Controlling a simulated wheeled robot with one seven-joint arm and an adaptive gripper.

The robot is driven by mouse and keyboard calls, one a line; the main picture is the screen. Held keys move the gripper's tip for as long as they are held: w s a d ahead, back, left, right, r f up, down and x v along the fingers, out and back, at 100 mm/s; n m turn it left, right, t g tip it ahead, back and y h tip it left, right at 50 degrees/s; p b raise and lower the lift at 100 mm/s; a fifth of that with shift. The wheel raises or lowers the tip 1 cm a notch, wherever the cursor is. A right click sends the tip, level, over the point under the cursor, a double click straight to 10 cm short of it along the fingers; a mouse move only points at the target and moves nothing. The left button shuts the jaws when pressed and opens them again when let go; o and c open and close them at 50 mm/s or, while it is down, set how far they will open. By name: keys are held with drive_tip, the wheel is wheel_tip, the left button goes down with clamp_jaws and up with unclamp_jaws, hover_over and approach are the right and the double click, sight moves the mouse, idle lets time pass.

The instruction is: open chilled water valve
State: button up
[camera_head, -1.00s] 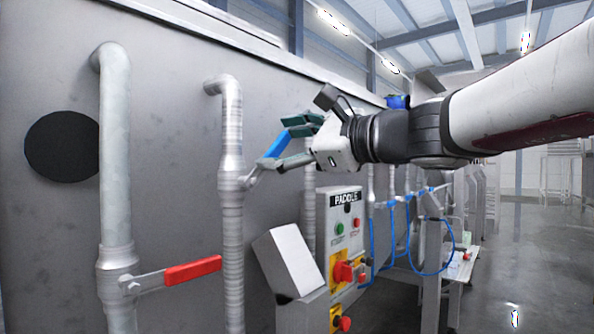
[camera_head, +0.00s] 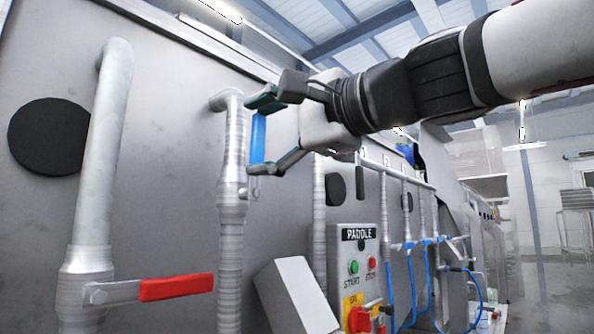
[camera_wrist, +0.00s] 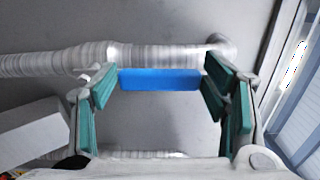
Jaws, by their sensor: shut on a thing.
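The blue valve handle (camera_head: 258,138) stands nearly upright along the ribbed metal pipe (camera_head: 231,200), above the valve body at its lower end. My gripper (camera_head: 264,134) is around the handle, one finger at its upper end and the other near its lower end. In the wrist view the blue handle (camera_wrist: 160,79) spans between the green-padded fingers (camera_wrist: 162,95), with its two ends against the pads. The pipe lies just behind it. The handle's lower joint is partly hidden by the lower finger.
A thicker pipe with a red-handled valve (camera_head: 176,287) is at the left. A PADDLE control panel (camera_head: 356,270) and a grey sloped box (camera_head: 296,297) stand below my gripper. Blue hoses (camera_head: 412,283) hang at the right. The steel tank wall (camera_head: 165,150) is close behind the pipes.

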drive_tip(key=shift+s+a+n, duration=0.15)
drive_tip(key=shift+n, duration=0.15)
drive_tip(key=o, duration=1.7)
drive_tip(key=shift+a, duration=0.1)
drive_tip(key=v, duration=1.2)
